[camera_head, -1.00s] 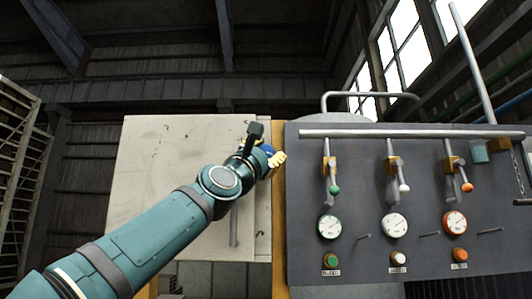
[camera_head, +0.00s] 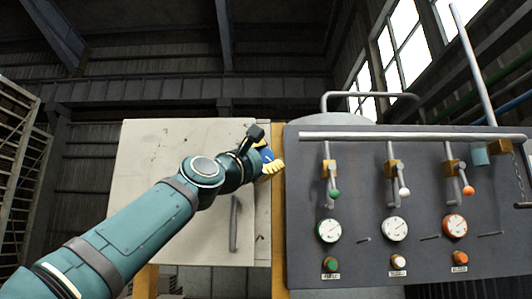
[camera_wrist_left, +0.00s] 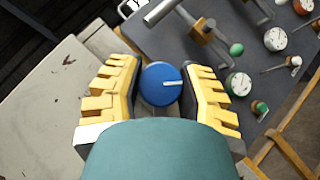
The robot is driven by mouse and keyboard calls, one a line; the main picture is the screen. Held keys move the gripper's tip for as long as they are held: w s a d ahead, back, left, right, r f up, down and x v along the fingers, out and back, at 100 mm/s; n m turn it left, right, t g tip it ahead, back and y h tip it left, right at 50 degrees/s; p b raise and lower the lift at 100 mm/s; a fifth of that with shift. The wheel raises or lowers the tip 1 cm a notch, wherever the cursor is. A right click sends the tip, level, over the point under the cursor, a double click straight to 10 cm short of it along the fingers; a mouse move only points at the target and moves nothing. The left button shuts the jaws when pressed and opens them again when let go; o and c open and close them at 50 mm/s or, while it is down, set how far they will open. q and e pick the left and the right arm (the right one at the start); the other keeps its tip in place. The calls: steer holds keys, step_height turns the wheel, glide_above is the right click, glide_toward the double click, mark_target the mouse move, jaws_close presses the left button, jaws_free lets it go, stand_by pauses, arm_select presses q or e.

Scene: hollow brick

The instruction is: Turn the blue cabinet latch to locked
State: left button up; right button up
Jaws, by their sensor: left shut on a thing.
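The blue cabinet latch (camera_wrist_left: 161,84) is a round blue knob with a white line, set between the yellow fingers of my left gripper (camera_wrist_left: 160,95) in the left wrist view. The white line points to the right in that view. In the head view the blue latch (camera_head: 265,153) is mostly hidden by my left gripper (camera_head: 268,164), at the right edge of the pale cabinet (camera_head: 155,165). The left gripper is shut on the latch. My right gripper is in neither view.
A grey handle (camera_head: 234,222) is on the cabinet door below my left wrist. A metal rack (camera_head: 20,150) stands at far left.

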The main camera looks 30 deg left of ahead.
arm_select(q)
steer(key=m+g+p, duration=0.1)
steer(key=m+p, duration=0.1)
steer(key=m+g+h+p, duration=0.1)
steer(key=m+g+p, duration=0.1)
steer(key=p, duration=0.1)
steer(key=m+g+p, duration=0.1)
steer(key=m+p, duration=0.1)
steer(key=p, duration=0.1)
steer(key=shift+r+g, duration=0.3)
steer(key=shift+r, duration=0.1)
steer(key=shift+f+m+p, duration=0.1)
steer(key=shift+m+p, duration=0.25)
steer(key=shift+m, duration=0.05)
steer(key=shift+f+m+g, duration=0.25)
steer(key=shift+m+g, duration=0.65)
steer(key=shift+g, duration=0.2)
steer(key=o, duration=1.2)
steer(key=shift+f, duration=0.1)
steer(key=v, duration=1.2)
